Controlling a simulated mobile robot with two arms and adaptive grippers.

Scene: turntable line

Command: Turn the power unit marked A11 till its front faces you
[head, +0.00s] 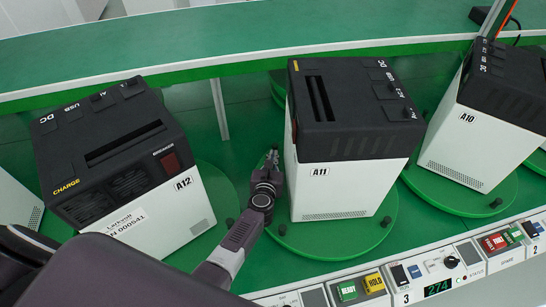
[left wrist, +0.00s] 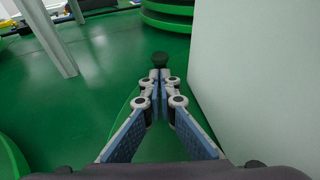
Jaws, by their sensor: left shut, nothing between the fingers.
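The power unit marked A11 (head: 340,185) stands upright on a round green turntable (head: 345,240), black on top, white below. A plain white side with the A11 label and a low vent faces me; its yellow top marking and a red switch are at its left edge. My left gripper (head: 271,160) is shut and empty, just left of the unit over the turntable's left part. In the left wrist view the closed fingertips (left wrist: 160,88) point at a black peg (left wrist: 160,59); contact is unclear. The unit's white wall (left wrist: 255,85) is close on the right. My right gripper is not in view.
Unit A12 (head: 185,205) stands left and unit A10 (head: 470,145) right, each on a green disc. Black pegs rise from the A11 turntable's near edge (head: 282,230) and right edge (head: 386,222). A control strip (head: 400,285) runs along the front.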

